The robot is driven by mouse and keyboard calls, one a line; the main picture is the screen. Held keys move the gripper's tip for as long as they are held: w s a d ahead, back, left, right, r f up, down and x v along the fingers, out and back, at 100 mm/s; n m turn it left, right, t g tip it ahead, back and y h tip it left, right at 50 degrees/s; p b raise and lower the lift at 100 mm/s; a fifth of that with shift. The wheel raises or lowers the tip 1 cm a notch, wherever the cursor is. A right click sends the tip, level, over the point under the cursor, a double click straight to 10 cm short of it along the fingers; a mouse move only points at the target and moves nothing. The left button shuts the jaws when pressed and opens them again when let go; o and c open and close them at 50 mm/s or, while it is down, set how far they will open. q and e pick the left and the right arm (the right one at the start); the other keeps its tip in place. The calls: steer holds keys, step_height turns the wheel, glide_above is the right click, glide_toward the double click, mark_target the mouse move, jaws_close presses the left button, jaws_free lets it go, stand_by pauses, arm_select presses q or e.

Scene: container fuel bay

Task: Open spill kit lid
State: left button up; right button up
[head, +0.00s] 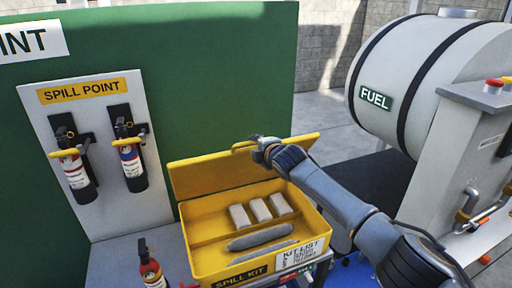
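The yellow spill kit (196,247) is an open box at the lower middle of the head view. Its yellow lid (205,174) stands raised at the back of the box, tilted up from the rear edge. Inside lie several pale blocks and grey rolls. My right gripper (258,146) is at the top edge of the lid, close to or touching it. Its fingers are small and partly hidden, so their opening cannot be told. My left gripper is out of view.
Two fire extinguishers (132,162) hang on the grey spill point board at left. Another extinguisher (150,268) stands left of the box. A white fuel tank (400,75) and a grey pump unit (480,140) stand at right. A green wall (220,80) rises behind the box.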

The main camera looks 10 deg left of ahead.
steer(key=shift+s+f, duration=0.1)
steer(key=v, duration=1.2)
